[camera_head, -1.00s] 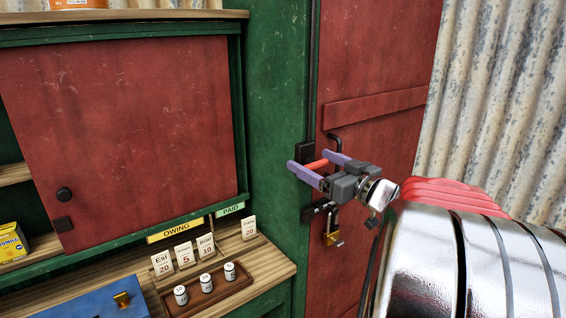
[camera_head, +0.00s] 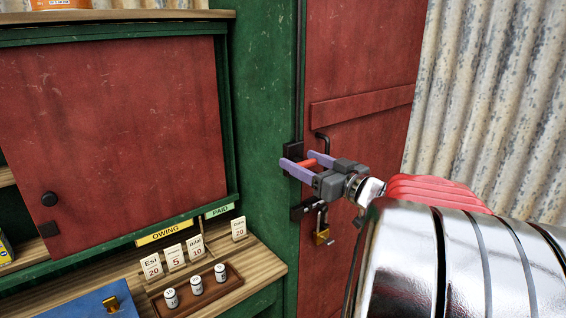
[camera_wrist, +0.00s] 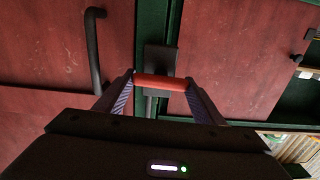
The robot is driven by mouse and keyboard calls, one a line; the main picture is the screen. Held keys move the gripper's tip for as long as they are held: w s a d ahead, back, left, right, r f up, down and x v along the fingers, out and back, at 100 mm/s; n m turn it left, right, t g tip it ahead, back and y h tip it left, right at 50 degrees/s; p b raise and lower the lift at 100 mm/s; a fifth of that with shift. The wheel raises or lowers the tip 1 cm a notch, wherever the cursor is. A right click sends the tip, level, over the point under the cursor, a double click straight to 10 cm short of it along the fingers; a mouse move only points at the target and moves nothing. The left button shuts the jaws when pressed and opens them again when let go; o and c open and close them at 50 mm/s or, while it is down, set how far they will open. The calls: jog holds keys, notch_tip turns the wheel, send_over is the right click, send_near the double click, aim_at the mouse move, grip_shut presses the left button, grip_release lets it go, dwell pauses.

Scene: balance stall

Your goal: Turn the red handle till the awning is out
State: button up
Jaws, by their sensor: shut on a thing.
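The red handle (camera_head: 320,160) is a short round bar in front of the seam between the green frame and the red door. In the wrist view the red handle (camera_wrist: 160,83) runs crosswise between my two purple fingers, touching both, with a dark mount (camera_wrist: 160,58) behind it. My gripper (camera_head: 296,158) is shut on it, seen side-on in the head view. It also shows in the wrist view (camera_wrist: 161,80). The awning is not in view.
A black door pull (camera_head: 321,143) and a brass padlock (camera_head: 321,237) on a dark latch are close to my gripper. The red door (camera_head: 365,60) is closed. At left, a counter holds price cards, a wooden tray (camera_head: 160,301) with small white cylinders, and a blue box (camera_head: 88,306).

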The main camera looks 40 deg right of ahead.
jog(key=shift+d+m, duration=0.15)
jog(key=shift+m, duration=1.95)
jog(key=o, duration=1.1)
jog(key=shift+c, duration=0.2)
jog(key=s, duration=1.3)
jog(key=shift+s+d, duration=0.2)
jog(key=shift+s, duration=0.2)
jog(key=shift+f, duration=0.1)
